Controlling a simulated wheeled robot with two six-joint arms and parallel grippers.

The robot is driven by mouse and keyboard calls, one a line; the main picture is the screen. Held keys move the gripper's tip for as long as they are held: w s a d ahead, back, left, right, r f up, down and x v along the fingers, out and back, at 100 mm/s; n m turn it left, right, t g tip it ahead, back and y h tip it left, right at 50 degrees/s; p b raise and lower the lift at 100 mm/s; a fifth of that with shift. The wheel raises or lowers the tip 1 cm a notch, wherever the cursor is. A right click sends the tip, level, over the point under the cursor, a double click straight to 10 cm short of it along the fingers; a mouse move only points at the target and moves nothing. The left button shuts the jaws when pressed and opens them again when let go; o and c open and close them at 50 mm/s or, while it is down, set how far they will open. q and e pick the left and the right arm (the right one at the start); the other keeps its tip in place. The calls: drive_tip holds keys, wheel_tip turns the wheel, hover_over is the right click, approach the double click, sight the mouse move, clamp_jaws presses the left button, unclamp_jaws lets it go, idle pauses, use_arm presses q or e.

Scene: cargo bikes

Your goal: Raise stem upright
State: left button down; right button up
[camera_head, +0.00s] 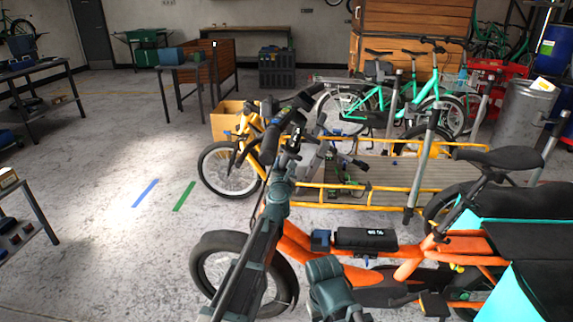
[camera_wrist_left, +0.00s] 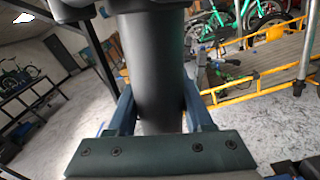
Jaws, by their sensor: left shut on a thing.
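The orange cargo bike (camera_head: 295,240) stands in the foreground, its black front wheel (camera_head: 212,262) at lower left. Its black stem (camera_head: 269,143) rises above the frame to the dark handlebar (camera_head: 300,101); it looks close to upright with a slight lean. In the left wrist view the stem (camera_wrist_left: 155,65) is a thick black tube running between the two blue-grey fingers. My left gripper (camera_head: 284,158) is shut on it, reaching up from below; the fingers partly hide the tube. The stem's lower joint is hidden behind my arm.
A yellow cargo bike (camera_head: 330,195) with a long slatted bed stands close behind. Green bikes (camera_head: 400,95) and a wooden crate (camera_head: 390,58) are at the back. The black seat (camera_head: 500,157) and turquoise cover (camera_head: 515,298) are at right.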

use_arm(q)
drive_tip(key=shift+a, duration=0.3)
drive_tip(key=shift+c, duration=1.8)
unclamp_jaws()
drive_tip(key=shift+s+a, duration=0.1)
drive_tip(key=shift+o, duration=0.4)
drive_tip(key=shift+d, duration=0.2)
drive_tip(key=s, duration=1.3)
drive_tip(key=shift+s, duration=0.4)
drive_tip(key=shift+d, duration=0.1)
